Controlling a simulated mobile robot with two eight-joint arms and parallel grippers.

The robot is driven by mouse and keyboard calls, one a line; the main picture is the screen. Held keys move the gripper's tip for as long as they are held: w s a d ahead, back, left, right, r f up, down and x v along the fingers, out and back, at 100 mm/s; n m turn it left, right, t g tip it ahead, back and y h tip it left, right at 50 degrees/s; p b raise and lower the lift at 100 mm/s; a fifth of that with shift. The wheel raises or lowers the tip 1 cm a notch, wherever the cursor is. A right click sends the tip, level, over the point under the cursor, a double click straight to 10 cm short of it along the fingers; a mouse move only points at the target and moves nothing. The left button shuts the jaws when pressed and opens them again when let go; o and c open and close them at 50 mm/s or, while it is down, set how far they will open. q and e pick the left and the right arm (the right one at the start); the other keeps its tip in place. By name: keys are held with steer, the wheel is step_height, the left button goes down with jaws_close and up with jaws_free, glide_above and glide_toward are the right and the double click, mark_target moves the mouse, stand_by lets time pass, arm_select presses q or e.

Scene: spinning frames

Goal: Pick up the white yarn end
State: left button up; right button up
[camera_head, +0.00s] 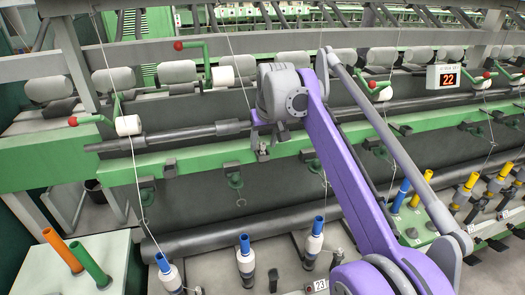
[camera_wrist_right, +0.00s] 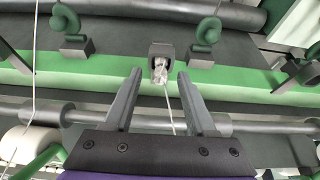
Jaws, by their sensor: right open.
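The white yarn end (camera_wrist_right: 161,75) shows in the right wrist view as a pale tuft at the mouth of a small dark square holder (camera_wrist_right: 161,50) on the green rail. A thin yarn (camera_wrist_right: 170,115) runs from it down between my fingers. My right gripper (camera_wrist_right: 159,80) is open, with one finger on each side of the tuft in the picture; neither finger visibly touches it. In the head view my right gripper (camera_head: 264,142) is at the green rail below my grey wrist, and is small there. My left gripper is in neither view.
A green rail (camera_head: 200,160) with several hooks crosses the frame. Blue-topped bobbins (camera_head: 245,262) stand below it, and grey rollers (camera_head: 175,72) sit above. A dark rod (camera_head: 170,138) lies close to my right gripper. A red display (camera_head: 445,78) reads 22.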

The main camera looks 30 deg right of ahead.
mark_target(263, 145)
steer(key=shift+w+f, duration=0.2)
steer(key=shift+f, duration=0.3)
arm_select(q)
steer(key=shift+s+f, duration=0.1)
arm_select(e)
jaws_close()
steer(key=shift+r, duration=0.1)
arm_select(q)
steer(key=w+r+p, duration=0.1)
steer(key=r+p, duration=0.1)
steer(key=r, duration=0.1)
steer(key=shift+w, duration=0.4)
arm_select(e)
step_height(263, 145, up, 10)
